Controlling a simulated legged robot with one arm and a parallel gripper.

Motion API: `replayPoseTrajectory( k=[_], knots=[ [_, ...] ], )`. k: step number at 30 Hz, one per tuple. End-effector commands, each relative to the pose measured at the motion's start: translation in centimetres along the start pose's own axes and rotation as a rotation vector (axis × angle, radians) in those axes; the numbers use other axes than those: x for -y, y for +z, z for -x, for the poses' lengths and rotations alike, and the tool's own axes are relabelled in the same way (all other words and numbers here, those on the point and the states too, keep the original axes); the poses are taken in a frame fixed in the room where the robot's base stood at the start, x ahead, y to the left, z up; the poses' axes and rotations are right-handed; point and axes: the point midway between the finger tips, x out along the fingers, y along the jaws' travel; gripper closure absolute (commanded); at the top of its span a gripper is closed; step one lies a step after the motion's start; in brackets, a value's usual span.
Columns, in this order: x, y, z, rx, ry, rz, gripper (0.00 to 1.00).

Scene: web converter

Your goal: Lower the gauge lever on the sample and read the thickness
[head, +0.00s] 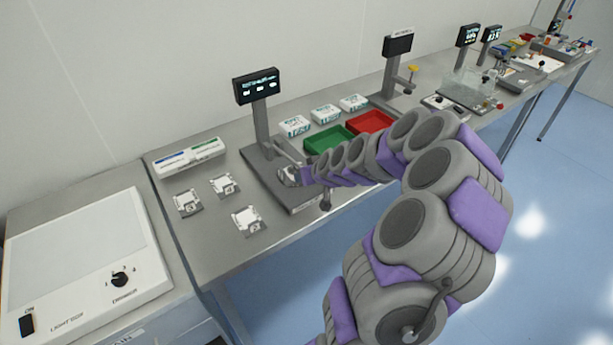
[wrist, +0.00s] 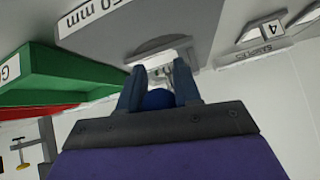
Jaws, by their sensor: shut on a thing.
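The thickness gauge has a grey base (head: 262,160), an upright post and a black display (head: 257,86) with small lit text that I cannot read. A lever with a dark knob (head: 325,201) shows at the front right of the base. My gripper (head: 289,177) is over the front of the base. In the wrist view my gripper (wrist: 158,72) is shut on a pale, thin sample (wrist: 160,57) by the gauge's round anvil. A dark blue round shape sits between the finger bases. Whether the sample touches the anvil is unclear.
Several sample cards (head: 222,185) lie left of the gauge, beside a white box (head: 189,157). A green tray (head: 328,139) and a red tray (head: 369,122) stand to the right. A light box (head: 80,262) is at far left. Other instruments stand farther right.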

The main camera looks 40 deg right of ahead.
Motion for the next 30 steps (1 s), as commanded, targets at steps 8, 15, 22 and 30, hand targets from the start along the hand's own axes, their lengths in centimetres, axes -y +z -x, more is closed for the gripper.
replayPoseTrajectory(
  k=[8, 15, 22, 30],
  knots=[
    [-0.1, -0.2, 0.0, -0.005, 0.003, 0.001, 0.62],
    [-0.1, -0.1, 0.1, -0.003, 0.002, 0.000, 0.43],
    [0.0, -0.1, 0.2, -0.002, 0.002, 0.000, 0.43],
    [0.0, -0.1, 3.5, -0.003, 0.001, -0.001, 0.43]
  ],
)
